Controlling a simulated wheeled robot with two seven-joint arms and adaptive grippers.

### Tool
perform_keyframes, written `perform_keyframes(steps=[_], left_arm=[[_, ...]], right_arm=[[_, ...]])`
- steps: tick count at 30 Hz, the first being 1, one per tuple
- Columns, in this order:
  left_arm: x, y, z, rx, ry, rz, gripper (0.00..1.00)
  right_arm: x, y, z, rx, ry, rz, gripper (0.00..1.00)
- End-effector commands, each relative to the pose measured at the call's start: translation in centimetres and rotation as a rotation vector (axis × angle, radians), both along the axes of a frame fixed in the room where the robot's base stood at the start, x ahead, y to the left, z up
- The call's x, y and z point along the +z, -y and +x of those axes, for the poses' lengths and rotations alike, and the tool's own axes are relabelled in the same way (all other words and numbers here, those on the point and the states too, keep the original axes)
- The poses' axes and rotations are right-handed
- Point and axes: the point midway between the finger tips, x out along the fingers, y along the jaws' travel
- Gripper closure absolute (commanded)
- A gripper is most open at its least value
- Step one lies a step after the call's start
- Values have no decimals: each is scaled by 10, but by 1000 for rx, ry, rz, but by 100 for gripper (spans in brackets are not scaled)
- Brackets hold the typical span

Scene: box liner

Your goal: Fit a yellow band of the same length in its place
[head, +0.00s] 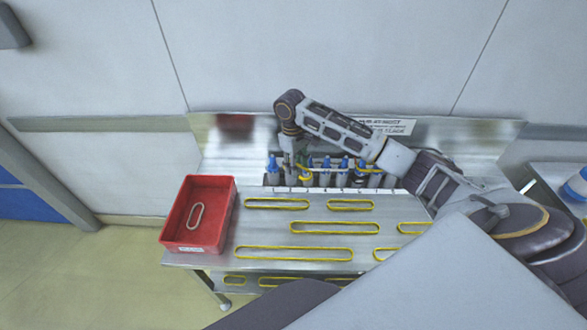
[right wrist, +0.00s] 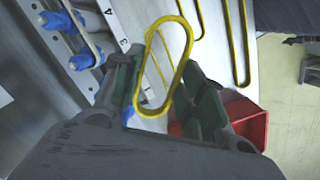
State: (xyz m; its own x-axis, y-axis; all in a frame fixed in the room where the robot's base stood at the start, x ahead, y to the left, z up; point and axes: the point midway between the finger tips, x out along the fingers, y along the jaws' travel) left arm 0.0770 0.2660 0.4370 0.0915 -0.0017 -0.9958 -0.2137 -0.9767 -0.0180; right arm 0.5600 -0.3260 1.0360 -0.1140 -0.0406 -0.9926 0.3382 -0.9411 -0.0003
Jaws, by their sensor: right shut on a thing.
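My right gripper (head: 300,168) is over the left end of a row of blue-tipped pegs (head: 343,164) at the back of the metal table. It is shut on a yellow band (head: 306,178). In the right wrist view this band (right wrist: 183,72) is a narrow loop that sticks out past the fingers (right wrist: 163,97). Another yellow band (head: 369,170) shows at the pegs, partly hidden by my arm. More yellow bands of differing lengths lie flat on the table, such as a short one (head: 350,205), a medium one (head: 277,203) and a long one (head: 293,254). My left gripper is not in view.
A red tray (head: 228,215) at the table's left end holds one pale band (head: 195,216). A numbered white strip (head: 320,190) runs along the front of the pegs. More yellow bands (head: 280,282) lie on a lower shelf. My right arm covers the table's right side.

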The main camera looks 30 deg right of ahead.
Motion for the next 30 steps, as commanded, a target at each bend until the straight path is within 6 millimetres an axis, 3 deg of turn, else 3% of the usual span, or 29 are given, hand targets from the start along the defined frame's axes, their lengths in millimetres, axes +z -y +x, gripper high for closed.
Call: perform_keyframes(steps=[18, 30], left_arm=[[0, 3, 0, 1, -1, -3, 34], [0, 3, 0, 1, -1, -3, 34]], right_arm=[[0, 12, -2, 480, 0, 0, 74], [0, 13, -2, 623, 0, -1, 74]])
